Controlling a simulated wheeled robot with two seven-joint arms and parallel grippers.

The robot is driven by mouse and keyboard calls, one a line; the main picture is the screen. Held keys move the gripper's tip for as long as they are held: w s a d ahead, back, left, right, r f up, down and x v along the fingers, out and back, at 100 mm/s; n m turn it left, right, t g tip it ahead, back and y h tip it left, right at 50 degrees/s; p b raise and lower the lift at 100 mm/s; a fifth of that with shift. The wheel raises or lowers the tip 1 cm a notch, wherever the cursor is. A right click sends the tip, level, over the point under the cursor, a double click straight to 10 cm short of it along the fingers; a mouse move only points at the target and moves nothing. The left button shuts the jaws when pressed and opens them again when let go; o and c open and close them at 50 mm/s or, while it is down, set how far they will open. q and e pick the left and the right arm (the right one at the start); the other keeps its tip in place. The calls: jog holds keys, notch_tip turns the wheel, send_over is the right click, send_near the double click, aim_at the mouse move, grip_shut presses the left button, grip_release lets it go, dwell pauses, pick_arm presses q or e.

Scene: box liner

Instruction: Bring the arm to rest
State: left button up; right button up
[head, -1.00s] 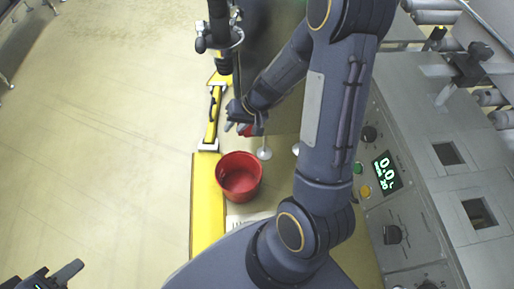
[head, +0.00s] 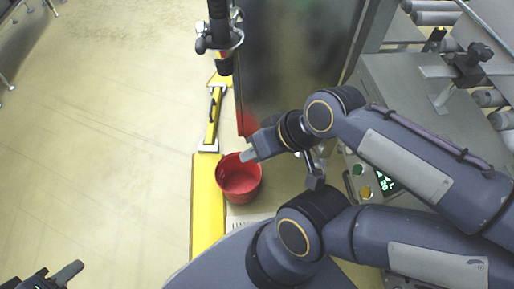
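My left gripper (head: 52,274) shows at the bottom left corner, cut off by the frame edge. Its two fingers stand apart with nothing seen between them. My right arm comes in from the right and is folded, its forearm reaching left over the machine's front. My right gripper (head: 248,155) is in the middle of the view, pointing left, and overlaps the upper right rim of the red bucket (head: 240,183) in the picture. Whether its fingers are apart is too small to tell, and I see nothing held in it.
A grey machine with rollers (head: 434,18), a digital display (head: 386,180) and buttons stands on the right. A dark upright panel (head: 290,70) stands behind my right gripper. A yellow floor rail (head: 207,205) runs beside the bucket. The floor (head: 95,140) on the left is clear.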

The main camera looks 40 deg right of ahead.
jog(key=shift+r, duration=0.1)
notch_tip(320, 180, up, 34)
jog(key=p, duration=3.4)
